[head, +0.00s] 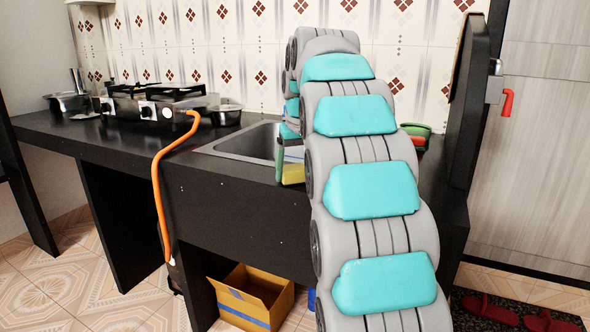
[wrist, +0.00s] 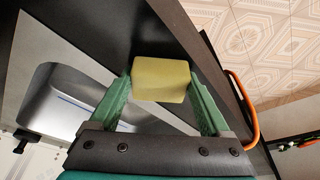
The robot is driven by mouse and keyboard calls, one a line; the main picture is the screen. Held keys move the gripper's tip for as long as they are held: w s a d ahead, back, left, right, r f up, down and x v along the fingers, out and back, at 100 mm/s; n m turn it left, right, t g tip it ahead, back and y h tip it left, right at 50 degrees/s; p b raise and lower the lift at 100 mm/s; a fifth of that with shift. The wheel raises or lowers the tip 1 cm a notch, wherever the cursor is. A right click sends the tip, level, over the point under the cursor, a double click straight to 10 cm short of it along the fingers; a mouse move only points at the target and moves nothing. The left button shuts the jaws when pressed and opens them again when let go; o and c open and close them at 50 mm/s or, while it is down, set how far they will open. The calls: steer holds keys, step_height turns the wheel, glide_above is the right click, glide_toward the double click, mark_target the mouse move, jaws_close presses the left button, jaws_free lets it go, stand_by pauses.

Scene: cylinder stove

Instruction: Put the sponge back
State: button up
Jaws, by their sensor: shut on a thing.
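The yellow sponge (wrist: 161,74) is between the two green fingers of my gripper (wrist: 160,88) in the wrist view, and the gripper is shut on it. In the head view the sponge (head: 293,174) shows as a small yellow patch at the front edge of the counter, by the sink's right end. My gripper (head: 284,165) is mostly hidden behind my arm there. The wrist view shows the dark counter beyond the sponge; I cannot tell whether the sponge touches it.
The steel sink (head: 238,143) lies left of the gripper. A stove (head: 155,104) with an orange hose (head: 156,180) stands farther left. Green and red items (head: 416,131) sit right of my arm, partly hidden. A cardboard box (head: 252,296) is under the counter.

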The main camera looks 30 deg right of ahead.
steer(key=shift+f, duration=0.15)
steer(key=o, duration=1.3)
